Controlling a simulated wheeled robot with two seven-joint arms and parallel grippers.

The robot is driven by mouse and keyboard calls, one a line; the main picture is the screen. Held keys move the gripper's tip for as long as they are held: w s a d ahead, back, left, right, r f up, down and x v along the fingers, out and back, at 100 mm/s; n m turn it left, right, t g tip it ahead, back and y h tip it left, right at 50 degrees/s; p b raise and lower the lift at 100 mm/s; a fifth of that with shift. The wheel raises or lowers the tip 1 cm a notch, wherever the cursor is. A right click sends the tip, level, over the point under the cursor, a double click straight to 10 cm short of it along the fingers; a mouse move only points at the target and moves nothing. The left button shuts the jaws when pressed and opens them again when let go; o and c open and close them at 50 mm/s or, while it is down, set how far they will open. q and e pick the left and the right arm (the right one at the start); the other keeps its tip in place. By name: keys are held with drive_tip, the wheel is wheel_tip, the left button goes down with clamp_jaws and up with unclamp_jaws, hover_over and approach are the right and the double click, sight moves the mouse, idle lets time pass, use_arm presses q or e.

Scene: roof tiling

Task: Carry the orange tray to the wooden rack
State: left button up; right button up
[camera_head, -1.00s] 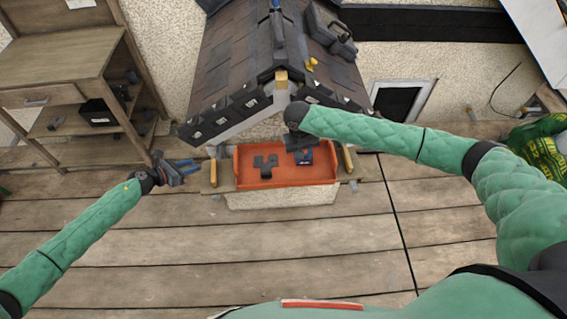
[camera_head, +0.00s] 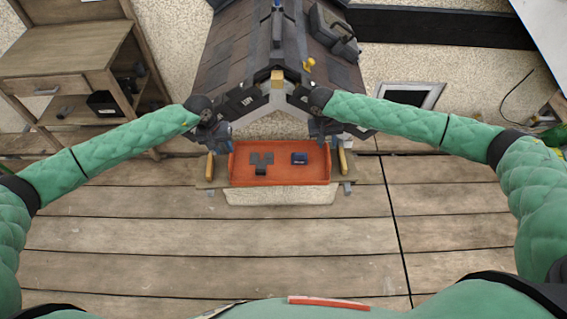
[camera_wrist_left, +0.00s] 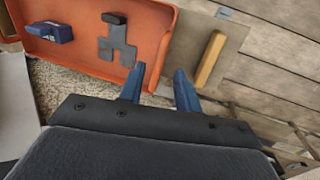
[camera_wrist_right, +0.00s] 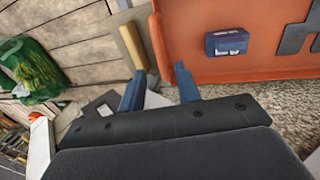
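The orange tray (camera_head: 280,178) sits on a ledge below the small model roof. It holds a dark grey forked piece (camera_head: 262,160) and a small blue box (camera_head: 299,158). My left gripper (camera_head: 222,148) is above the tray's left end; in the left wrist view its blue fingers (camera_wrist_left: 160,82) are apart beside the tray's end wall (camera_wrist_left: 150,50). My right gripper (camera_head: 325,138) is above the tray's right end; in the right wrist view its blue fingers (camera_wrist_right: 160,85) are apart beside the tray wall (camera_wrist_right: 160,45). Both look empty. The wooden rack (camera_head: 75,60) stands at the upper left.
The tiled model roof (camera_head: 235,60) rises behind the tray. Wooden-handled tools lie at both sides of the tray, one at the left (camera_head: 210,166) and one at the right (camera_head: 342,158). A black bin (camera_head: 103,102) sits on the rack's shelf. The plank floor (camera_head: 200,250) in front is clear.

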sight(230, 158)
use_arm(q)
drive_tip(key=shift+a, duration=0.1)
use_arm(e)
drive_tip(key=shift+a, duration=0.1)
